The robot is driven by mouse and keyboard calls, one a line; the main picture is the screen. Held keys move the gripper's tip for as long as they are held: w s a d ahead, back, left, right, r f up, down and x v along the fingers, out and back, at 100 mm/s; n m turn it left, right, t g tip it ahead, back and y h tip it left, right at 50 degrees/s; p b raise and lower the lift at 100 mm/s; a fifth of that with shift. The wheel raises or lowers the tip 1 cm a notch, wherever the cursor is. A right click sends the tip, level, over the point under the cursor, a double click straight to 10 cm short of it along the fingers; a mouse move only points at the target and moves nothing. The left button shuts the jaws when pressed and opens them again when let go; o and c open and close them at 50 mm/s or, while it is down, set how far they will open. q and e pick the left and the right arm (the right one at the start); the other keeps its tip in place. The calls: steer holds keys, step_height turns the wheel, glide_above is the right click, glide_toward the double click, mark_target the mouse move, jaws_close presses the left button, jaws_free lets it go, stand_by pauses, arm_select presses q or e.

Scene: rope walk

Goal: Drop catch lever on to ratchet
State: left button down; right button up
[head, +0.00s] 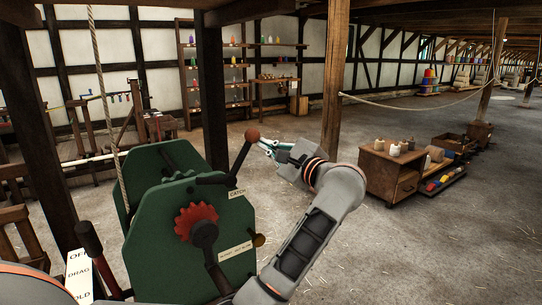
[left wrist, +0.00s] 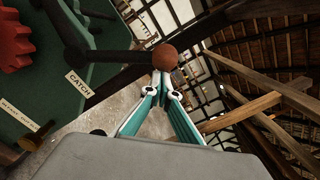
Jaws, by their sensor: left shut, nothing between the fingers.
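The catch lever (head: 241,157) is a black bar with a round brown knob (head: 252,135). It stands raised, sloping up and right from its pivot on the green machine plate (head: 243,215), above a "CATCH" label. The red toothed ratchet wheel (head: 196,221) is on the same plate, lower left of the lever and apart from it. My left gripper (head: 262,145) is shut and empty, with its teal fingertips at the knob. In the left wrist view the fingertips (left wrist: 161,78) are just below the knob (left wrist: 165,57); I cannot tell whether they touch. My right gripper is out of view.
A black crank (head: 204,235) sits in front of the ratchet wheel. A rope (head: 106,105) hangs left of the machine, and a dark post (head: 212,90) stands behind it. A wooden cabinet (head: 391,174) stands to the right. The floor (head: 420,255) at the right front is clear.

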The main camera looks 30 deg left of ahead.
mark_target(248, 137)
arm_select(q)
steer(key=s+r+n+b, duration=0.1)
steer(key=n, duration=0.1)
steer(key=s+a+r+n+b, duration=0.1)
steer(key=s+n, duration=0.1)
steer(key=s+a+r+n+b, duration=0.1)
steer(key=s+n+b, duration=0.1)
steer(key=shift+r, duration=0.15)
steer(key=shift+s+a+r+n+b, duration=0.25)
steer(key=shift+s+r+n+b, duration=0.1)
steer(key=shift+s+n, duration=0.25)
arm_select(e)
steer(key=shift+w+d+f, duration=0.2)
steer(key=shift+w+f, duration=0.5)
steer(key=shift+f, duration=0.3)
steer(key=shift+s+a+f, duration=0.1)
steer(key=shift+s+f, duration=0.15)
